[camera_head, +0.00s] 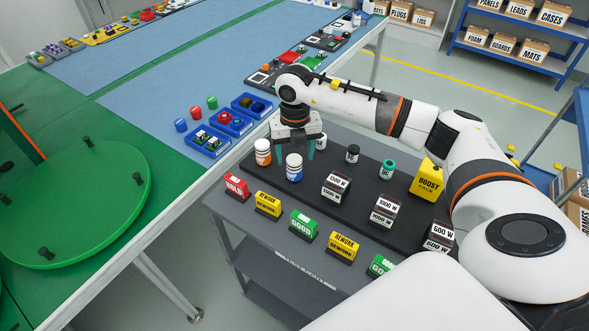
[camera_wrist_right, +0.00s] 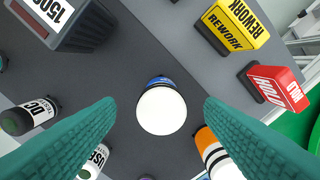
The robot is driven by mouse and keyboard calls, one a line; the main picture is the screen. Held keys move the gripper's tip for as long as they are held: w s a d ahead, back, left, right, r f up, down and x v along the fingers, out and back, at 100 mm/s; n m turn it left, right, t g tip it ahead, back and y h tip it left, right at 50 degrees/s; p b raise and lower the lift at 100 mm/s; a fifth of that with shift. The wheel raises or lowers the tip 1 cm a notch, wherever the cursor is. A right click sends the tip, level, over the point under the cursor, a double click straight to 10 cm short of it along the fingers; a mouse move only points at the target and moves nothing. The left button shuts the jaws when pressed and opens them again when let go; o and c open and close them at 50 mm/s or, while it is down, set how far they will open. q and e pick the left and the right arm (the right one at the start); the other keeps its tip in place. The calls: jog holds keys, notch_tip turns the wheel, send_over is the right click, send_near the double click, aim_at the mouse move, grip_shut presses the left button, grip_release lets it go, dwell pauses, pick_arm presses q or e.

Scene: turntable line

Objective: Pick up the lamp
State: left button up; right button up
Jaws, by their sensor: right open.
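My right gripper (camera_head: 297,147) is above the dark mat on the grey cart, pointing down. In the right wrist view its two green fingers (camera_wrist_right: 160,115) are apart. My left gripper is out of view.
Sign blocks such as HOLD (camera_head: 236,187) line the cart's front. A green turntable (camera_head: 75,205) is at left.

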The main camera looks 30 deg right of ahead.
aim_at(295, 167)
jog(key=shift+w+d+f, duration=0.1)
jog(key=shift+w+f, duration=0.05)
jog(key=shift+f, duration=0.25)
notch_tip(295, 167, down, 4)
jog(key=shift+f+p, duration=0.1)
jog(key=shift+p, duration=1)
jog(key=shift+f, duration=0.3)
jog(key=shift+w+f, duration=0.1)
jog(key=shift+c, duration=0.7)
jog(key=c, duration=1)
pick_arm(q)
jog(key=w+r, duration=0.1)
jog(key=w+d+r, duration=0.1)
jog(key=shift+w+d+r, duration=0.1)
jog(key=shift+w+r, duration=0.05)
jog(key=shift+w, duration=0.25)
